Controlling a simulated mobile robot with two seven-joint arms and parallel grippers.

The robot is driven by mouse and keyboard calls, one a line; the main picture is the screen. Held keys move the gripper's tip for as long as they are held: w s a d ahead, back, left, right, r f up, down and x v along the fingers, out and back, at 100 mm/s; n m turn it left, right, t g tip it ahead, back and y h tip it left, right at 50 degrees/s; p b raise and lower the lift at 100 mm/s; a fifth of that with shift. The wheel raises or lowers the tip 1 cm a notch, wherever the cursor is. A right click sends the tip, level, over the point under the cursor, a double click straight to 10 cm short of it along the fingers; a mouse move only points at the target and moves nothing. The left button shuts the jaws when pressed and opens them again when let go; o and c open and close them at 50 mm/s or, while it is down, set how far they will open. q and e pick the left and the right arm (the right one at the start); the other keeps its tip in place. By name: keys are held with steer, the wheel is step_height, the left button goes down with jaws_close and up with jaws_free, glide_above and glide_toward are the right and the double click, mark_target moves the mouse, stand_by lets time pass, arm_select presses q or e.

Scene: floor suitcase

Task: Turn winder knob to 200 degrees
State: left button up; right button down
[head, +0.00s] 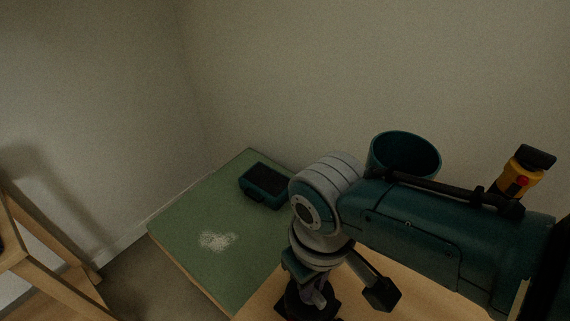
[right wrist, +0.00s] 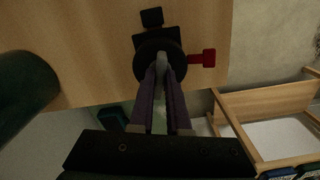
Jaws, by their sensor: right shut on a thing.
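My right gripper (right wrist: 160,72) reaches down to a black round-bodied device, the winder (right wrist: 158,44), at the wooden table top. Its two purple fingers are shut on a small grey upright piece, the winder knob (right wrist: 163,66), at the middle of the round body. A red knob (right wrist: 208,58) sticks out at the winder's right side in the right wrist view. In the head view my right gripper (head: 316,298) is at the bottom middle, and my arm hides much of the winder. The knob's angle cannot be read. My left gripper is not in view.
A green surface (head: 190,238) with a white speckled patch adjoins the wooden table top (head: 265,294). A dark teal box (head: 264,183) with a black top lies on it. A teal open cylinder (head: 403,155) shows behind my arm. Wooden furniture (head: 45,240) stands at left.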

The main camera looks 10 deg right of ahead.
steer(key=shift+m, duration=0.5)
steer(key=c, duration=0.9)
jaws_free()
step_height(320, 180, up, 10)
steer(key=p, duration=0.5)
